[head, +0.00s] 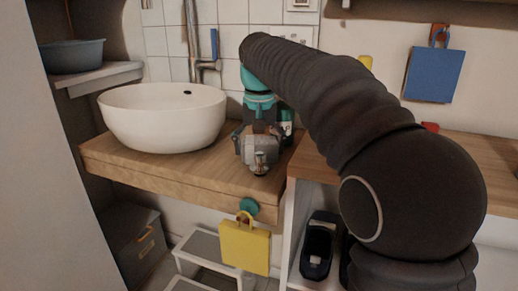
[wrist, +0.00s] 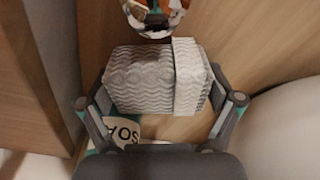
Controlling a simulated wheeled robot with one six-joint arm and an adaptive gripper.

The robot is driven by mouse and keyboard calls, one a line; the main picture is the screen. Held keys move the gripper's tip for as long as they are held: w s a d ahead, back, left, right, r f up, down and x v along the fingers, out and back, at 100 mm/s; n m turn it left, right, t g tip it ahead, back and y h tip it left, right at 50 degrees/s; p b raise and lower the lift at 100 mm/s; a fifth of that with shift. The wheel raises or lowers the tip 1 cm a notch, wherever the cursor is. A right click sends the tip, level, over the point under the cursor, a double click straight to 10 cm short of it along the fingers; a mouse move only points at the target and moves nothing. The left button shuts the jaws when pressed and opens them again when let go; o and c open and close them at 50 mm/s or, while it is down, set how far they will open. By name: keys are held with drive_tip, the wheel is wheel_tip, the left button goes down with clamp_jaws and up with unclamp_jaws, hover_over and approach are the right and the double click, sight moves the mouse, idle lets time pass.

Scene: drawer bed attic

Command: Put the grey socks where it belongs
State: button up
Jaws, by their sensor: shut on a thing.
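The grey socks (wrist: 155,78) are a rolled, wavy-patterned bundle with a paler band near one end. In the wrist view they lie between the two fingers of my gripper (wrist: 162,105), which is shut on them. In the head view my gripper (head: 258,135) points down over the wooden washbasin counter, with the grey socks (head: 262,149) at its tips. I cannot tell whether the socks touch the counter. A white label with dark letters (wrist: 124,130) shows below the socks in the wrist view.
A small shiny object (head: 259,163) stands close in front of the socks; it also shows at the top of the wrist view (wrist: 152,18). A white basin (head: 165,115) is left on the counter (head: 190,170). A yellow bag (head: 244,247) hangs below; a white step stool (head: 205,250) stands underneath.

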sight(261, 140)
drive_tip(key=shift+r, duration=0.1)
drive_tip(key=shift+r, duration=0.6)
drive_tip(key=r, duration=0.2)
drive_tip(key=r+p, duration=0.1)
drive_tip(key=shift+s+d+r, duration=0.1)
drive_tip(key=shift+s+d, duration=0.1)
drive_tip(key=shift+s, duration=0.05)
drive_tip(key=s+d+r, duration=0.2)
drive_tip(key=s, duration=0.1)
drive_tip(key=s+d+r, duration=0.4)
drive_tip(key=s, duration=0.1)
drive_tip(key=shift+s+d+r, duration=0.2)
drive_tip(key=shift+s+d, duration=0.15)
drive_tip(key=shift+d, duration=0.05)
